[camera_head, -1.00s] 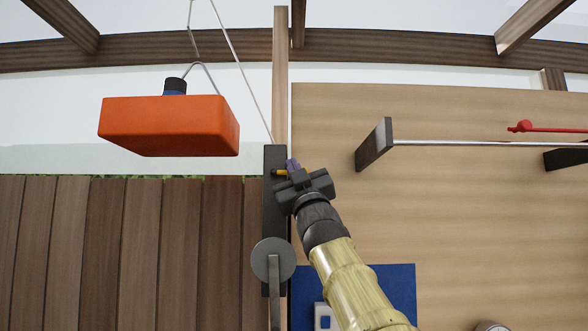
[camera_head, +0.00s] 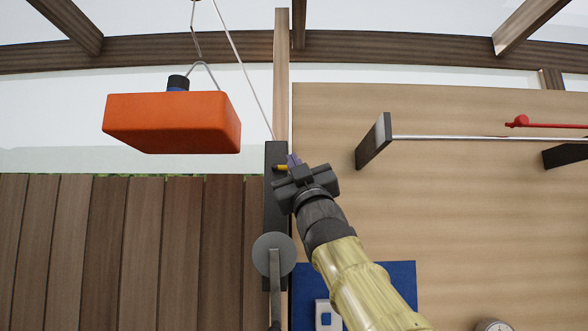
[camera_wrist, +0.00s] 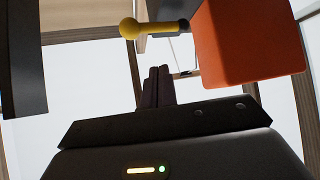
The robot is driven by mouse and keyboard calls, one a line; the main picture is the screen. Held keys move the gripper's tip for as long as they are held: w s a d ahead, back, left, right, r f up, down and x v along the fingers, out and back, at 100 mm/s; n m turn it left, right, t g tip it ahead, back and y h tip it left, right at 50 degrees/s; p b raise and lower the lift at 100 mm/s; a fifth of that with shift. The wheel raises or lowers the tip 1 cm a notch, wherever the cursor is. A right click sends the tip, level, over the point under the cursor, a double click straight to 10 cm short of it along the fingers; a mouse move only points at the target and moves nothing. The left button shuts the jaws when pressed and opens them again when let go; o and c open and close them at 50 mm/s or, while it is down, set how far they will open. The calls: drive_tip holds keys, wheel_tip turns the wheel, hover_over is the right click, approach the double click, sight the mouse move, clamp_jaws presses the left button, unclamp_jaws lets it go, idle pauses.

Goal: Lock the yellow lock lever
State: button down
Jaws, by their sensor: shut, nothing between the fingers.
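The yellow lock lever (camera_wrist: 150,27) shows in the wrist view as a rod with a ball end at left, its other end near a dark pivot. In the head view only a small yellow piece (camera_head: 281,168) shows beside the dark upright bracket. My gripper (camera_head: 293,160) is at that bracket, close to the lever. In the wrist view its dark fingertips (camera_wrist: 157,72) are together and empty, just below the lever in the picture with a small gap. I cannot tell the depth between them.
An orange block (camera_head: 172,123) hangs from a cord at left. A grey pulley wheel (camera_head: 274,254) sits lower on the dark bracket (camera_head: 275,215). A metal rod (camera_head: 470,137) on dark supports and a red handle (camera_head: 545,125) lie at right. A blue panel (camera_head: 395,283) is below.

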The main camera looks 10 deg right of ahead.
drive_tip(key=shift+h, duration=0.3)
drive_tip(key=s+f+b, duration=0.2)
drive_tip(key=f, duration=0.1)
drive_tip(key=shift+s+a, duration=0.2)
drive_tip(key=shift+s, duration=0.1)
drive_tip(key=shift+d+f, duration=0.1)
